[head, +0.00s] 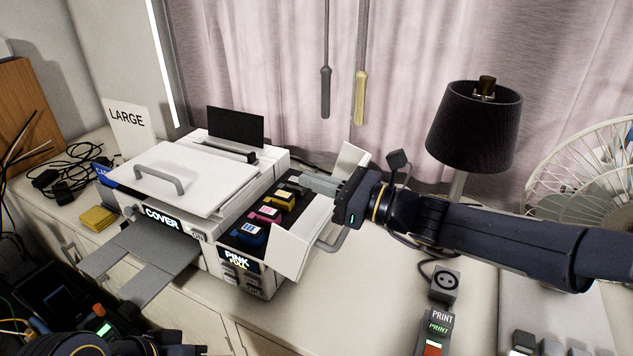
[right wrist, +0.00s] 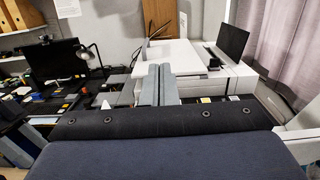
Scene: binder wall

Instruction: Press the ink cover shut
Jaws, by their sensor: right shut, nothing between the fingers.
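The white printer (head: 190,165) stands on the counter with its ink cover (head: 306,240) swung open on the right side. The cover is a white panel leaning outward, with a grey handle on its outer side. Several ink cartridges show in the open bay, among them a yellow one (head: 281,200), a pink one (head: 266,215) and a blue one (head: 249,234). My right gripper (head: 304,182) is shut and empty, over the rear of the bay; I cannot tell whether it touches anything. Its fingers (right wrist: 158,84) lie together in the right wrist view. Part of my left arm shows at the bottom left, its fingertips unseen.
A black lamp (head: 474,125) and a white fan (head: 590,165) stand to the right. A socket (head: 444,283) and a print button box (head: 434,335) sit on the counter at front right. Two rods hang before the curtain. Bare counter lies right of the cover.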

